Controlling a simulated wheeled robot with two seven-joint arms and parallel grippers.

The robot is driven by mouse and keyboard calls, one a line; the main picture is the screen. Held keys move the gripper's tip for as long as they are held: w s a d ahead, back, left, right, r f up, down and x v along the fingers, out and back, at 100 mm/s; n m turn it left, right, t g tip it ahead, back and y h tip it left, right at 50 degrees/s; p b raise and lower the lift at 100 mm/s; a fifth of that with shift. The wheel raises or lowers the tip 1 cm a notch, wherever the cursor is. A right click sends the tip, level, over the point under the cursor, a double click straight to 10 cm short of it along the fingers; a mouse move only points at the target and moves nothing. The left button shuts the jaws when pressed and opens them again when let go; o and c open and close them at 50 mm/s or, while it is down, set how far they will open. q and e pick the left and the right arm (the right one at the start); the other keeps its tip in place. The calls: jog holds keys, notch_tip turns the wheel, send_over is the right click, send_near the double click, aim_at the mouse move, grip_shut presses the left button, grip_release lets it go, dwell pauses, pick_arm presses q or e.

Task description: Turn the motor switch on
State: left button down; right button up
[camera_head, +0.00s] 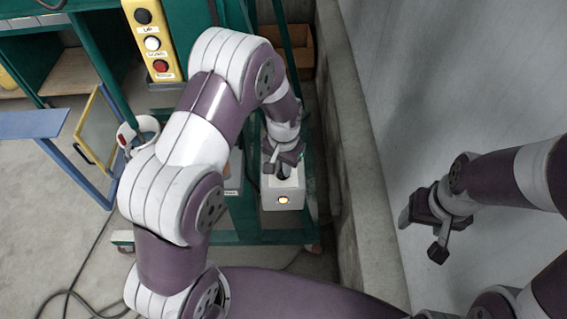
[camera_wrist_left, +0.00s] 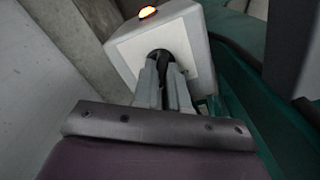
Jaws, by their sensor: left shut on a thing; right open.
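In the left wrist view the box (camera_wrist_left: 190,22) fills the upper middle and the lamp (camera_wrist_left: 148,12) glows at the top. My left gripper (camera_head: 284,170) is at the top of the box. In the left wrist view its fingers (camera_wrist_left: 165,75) are shut on a dark switch knob (camera_wrist_left: 160,56), mostly hidden between them. My right gripper (camera_head: 427,222) is open and empty, away to the right by the grey wall.
A yellow control box (camera_head: 153,40) with black, white and red buttons hangs at the top of the head view. A concrete ledge (camera_head: 355,150) runs right of the green frame (camera_head: 170,235). A blue-edged panel (camera_head: 75,160) and cables lie at left.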

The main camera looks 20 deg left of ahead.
pick_arm(q)
jog(key=shift+w+r+m, duration=0.2)
jog(key=shift+m, duration=0.1)
dwell(0.4)
jog(key=c, duration=1.2)
grip_release()
jog(key=shift+o, duration=0.2)
jog(key=shift+s, duration=0.1)
jog(key=shift+f, duration=0.1)
notch_tip(320, 180, up, 13)
jog(key=b, duration=0.1)
jog(key=shift+s+f, duration=0.15)
jog(key=shift+f, duration=0.05)
